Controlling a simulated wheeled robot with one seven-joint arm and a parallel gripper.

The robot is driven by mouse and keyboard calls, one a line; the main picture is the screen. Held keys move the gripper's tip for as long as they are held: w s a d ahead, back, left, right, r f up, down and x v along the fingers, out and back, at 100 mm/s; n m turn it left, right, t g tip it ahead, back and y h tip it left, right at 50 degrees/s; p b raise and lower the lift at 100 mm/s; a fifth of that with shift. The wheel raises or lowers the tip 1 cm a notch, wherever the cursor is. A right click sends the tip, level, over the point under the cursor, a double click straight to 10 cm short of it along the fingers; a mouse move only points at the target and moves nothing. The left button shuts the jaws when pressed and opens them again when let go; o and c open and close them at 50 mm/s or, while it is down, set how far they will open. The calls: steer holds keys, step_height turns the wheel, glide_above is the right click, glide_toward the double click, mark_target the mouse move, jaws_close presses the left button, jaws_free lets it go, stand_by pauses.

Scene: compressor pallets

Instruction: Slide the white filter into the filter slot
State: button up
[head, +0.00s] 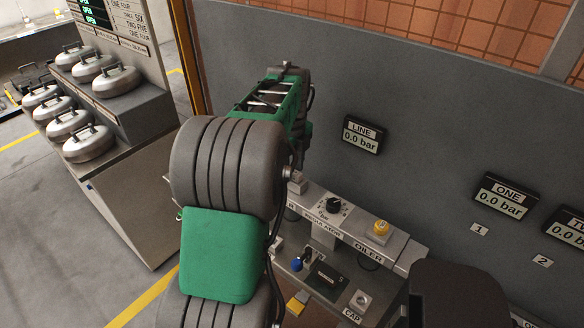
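My green and grey arm rises through the middle of the head view and hides part of the wall and panel behind it. I cannot make out my gripper, so I cannot see what it holds. I cannot pick out the white filter. The panel (398,255) beside the arm has parts labelled REGULATOR, OILER and CAP. A black knob (333,205) sits by REGULATOR and a yellow-topped part (381,228) by OILER. A dark rectangular recess or block (326,281) lies lower down; I cannot tell whether it is the filter slot.
A grey wall carries a LINE display (362,135) and a ONE display (502,197), both reading 0.0 bar. At left, a stepped stand (137,150) holds several silver handled canisters (116,80). A dark shape covers the lower right. Floor (60,220) at left is clear.

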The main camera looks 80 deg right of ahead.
mark_target(292, 171)
step_height(292, 171, up, 8)
steer(key=shift+f, duration=0.1)
stand_by(0.4)
